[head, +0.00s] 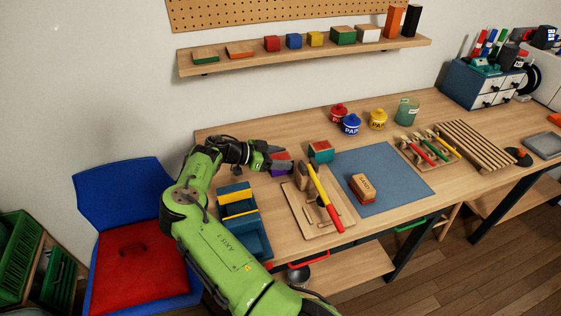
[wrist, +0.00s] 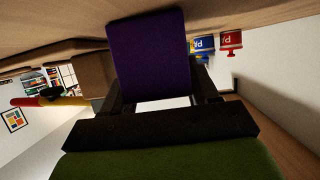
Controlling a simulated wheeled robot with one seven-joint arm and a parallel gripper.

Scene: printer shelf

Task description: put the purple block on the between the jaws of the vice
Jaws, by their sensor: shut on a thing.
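My gripper (head: 276,162) is shut on the purple block (wrist: 150,52), which fills the space between the two dark fingers in the wrist view. In the head view the purple block (head: 278,171) shows only in part by the fingers, over the back left of the workbench; a red patch shows just above it. A blue and yellow fixture (head: 238,200), which looks like the vice, stands at the bench's left front, nearer than my gripper. My arm covers part of it, and I cannot make out the jaw gap clearly.
A wooden tool board (head: 318,222) with a mallet and a red-and-yellow tool lies to the right. A teal block with a red top (head: 320,152) stands right of my gripper. A blue mat (head: 385,180) carries a brown block (head: 363,187). Coloured pots stand behind.

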